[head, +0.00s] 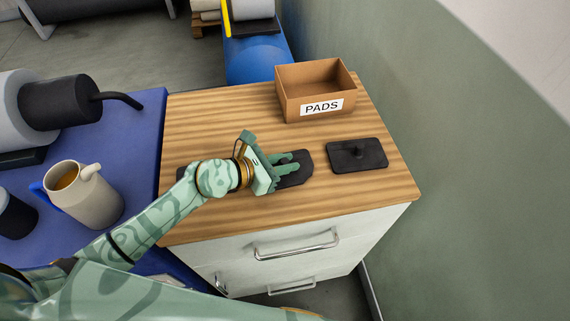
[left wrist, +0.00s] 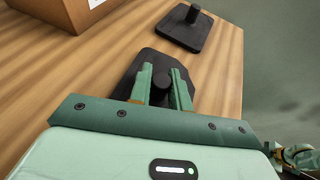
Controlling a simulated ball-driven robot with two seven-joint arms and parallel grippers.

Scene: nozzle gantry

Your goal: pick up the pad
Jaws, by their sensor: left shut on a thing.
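A black flat pad (head: 301,172) with cut corners lies on the wooden top of the cabinet, partly hidden by my left gripper (head: 289,165). In the left wrist view, the pad (left wrist: 147,60) has a short dark knob (left wrist: 161,78) that stands between the fingers of my left gripper (left wrist: 163,75). The gripper is shut on this knob. The pad appears to rest on the wood. A second black pad (head: 372,154) with an upright knob lies apart to the right; it also shows in the left wrist view (left wrist: 184,32). My right gripper is not in view.
A cardboard box labelled PADS (head: 290,105) stands open at the back of the wooden top (head: 220,115). A blue table with a beige jug (head: 92,200) is at left; a green wall is at right.

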